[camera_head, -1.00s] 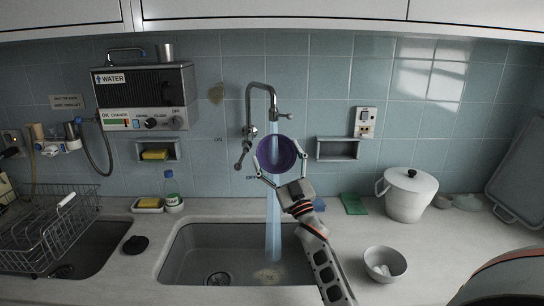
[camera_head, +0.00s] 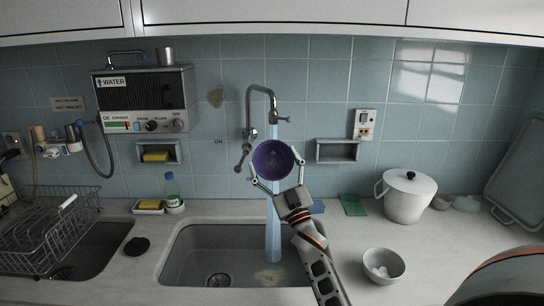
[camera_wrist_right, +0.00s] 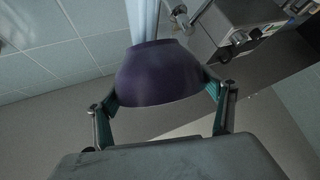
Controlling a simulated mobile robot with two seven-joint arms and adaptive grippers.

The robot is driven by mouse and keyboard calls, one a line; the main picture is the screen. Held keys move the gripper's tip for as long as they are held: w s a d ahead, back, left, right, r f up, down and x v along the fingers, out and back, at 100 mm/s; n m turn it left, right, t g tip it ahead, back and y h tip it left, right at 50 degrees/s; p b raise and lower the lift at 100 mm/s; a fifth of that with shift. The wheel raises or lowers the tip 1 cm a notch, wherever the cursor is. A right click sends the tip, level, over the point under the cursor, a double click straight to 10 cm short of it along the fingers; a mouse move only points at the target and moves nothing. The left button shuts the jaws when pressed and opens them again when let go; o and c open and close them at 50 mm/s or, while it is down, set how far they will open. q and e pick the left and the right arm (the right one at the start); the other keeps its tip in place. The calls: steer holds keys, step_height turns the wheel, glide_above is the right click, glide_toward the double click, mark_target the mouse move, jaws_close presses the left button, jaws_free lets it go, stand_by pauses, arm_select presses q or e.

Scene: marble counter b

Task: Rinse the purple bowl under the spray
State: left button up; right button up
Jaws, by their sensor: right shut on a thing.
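The purple bowl (camera_head: 272,160) is held up in front of the tap (camera_head: 262,100), its open side facing the head camera. My right gripper (camera_head: 272,182) is shut on the bowl, one finger on each side. In the right wrist view the bowl (camera_wrist_right: 160,75) sits between the fingers of the right gripper (camera_wrist_right: 160,105). The pale blue spray (camera_head: 272,235) falls from the tap into the large sink (camera_head: 190,250). In the head view the spray shows above and below the bowl. My left gripper is not in view.
A white pot (camera_head: 410,196) and a small white bowl (camera_head: 384,266) stand on the counter at the right. A wire dish rack (camera_head: 45,225) is at the left. A soap bottle (camera_head: 172,192) stands behind the sink. A water heater box (camera_head: 146,95) hangs on the wall.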

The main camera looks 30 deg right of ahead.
steer(key=s, duration=0.1)
steer(key=s+a+p, duration=0.1)
steer(key=s, duration=0.1)
steer(key=s+a+p, duration=0.1)
steer(key=shift+s+a, duration=0.25)
steer(key=shift+s, duration=0.15)
steer(key=shift+r, duration=0.1)
stand_by(1.2)
steer(key=s+a+r+p, duration=0.2)
steer(key=s+r, duration=0.2)
steer(key=shift+s+a, duration=0.15)
steer(key=shift+s, duration=0.1)
stand_by(0.6)
